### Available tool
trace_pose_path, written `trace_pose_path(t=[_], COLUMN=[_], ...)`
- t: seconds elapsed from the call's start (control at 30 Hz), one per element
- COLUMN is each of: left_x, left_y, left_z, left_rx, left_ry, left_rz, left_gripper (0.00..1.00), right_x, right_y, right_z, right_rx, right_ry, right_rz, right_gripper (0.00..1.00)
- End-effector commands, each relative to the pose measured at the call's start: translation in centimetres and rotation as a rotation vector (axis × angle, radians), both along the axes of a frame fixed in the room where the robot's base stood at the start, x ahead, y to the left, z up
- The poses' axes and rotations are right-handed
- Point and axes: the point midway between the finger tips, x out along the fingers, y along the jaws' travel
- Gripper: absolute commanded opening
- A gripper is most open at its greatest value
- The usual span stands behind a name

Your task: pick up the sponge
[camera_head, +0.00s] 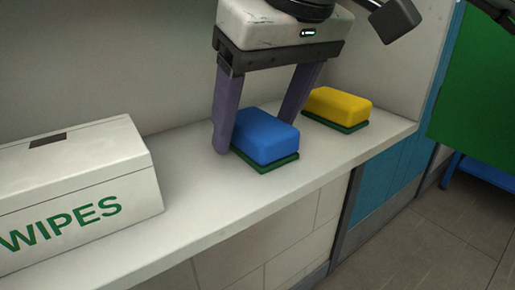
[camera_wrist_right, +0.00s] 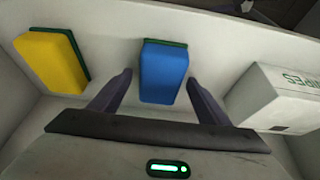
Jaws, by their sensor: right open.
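A blue sponge (camera_head: 265,137) with a green underside lies on the shelf in the head view. A yellow sponge (camera_head: 338,106), also with a green underside, lies farther along to the right. My right gripper (camera_head: 255,124) is open, with one purple finger at the left of the blue sponge and the other behind its right side. In the right wrist view the blue sponge (camera_wrist_right: 163,72) shows between and beyond the fingertips of the gripper (camera_wrist_right: 159,80). The yellow sponge (camera_wrist_right: 52,62) is left of the fingers there. I cannot tell whether a finger touches the blue sponge. My left gripper is not in view.
A white box marked WIPES (camera_head: 75,190) stands on the shelf (camera_head: 200,205) at the left; it also shows in the right wrist view (camera_wrist_right: 275,98). A wall rises behind the shelf. The shelf's front edge drops to the floor. A green panel (camera_head: 475,85) is at the right.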

Motion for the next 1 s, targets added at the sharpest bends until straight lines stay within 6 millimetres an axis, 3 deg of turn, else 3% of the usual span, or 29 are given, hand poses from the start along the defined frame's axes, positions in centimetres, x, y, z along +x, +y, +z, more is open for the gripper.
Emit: trace_pose_path(t=[0.73, 1.0], left_x=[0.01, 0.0], left_y=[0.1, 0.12], left_z=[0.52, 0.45], left_rx=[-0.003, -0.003], left_ry=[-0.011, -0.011], left_rz=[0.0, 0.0], left_gripper=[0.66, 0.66], right_x=[0.05, 0.05], right_y=[0.1, 0.1], right_z=[-0.79, -0.78], right_rx=[0.0, 0.001], right_ry=[0.001, 0.001], right_rz=[0.0, 0.0], right_gripper=[0.7, 0.27])
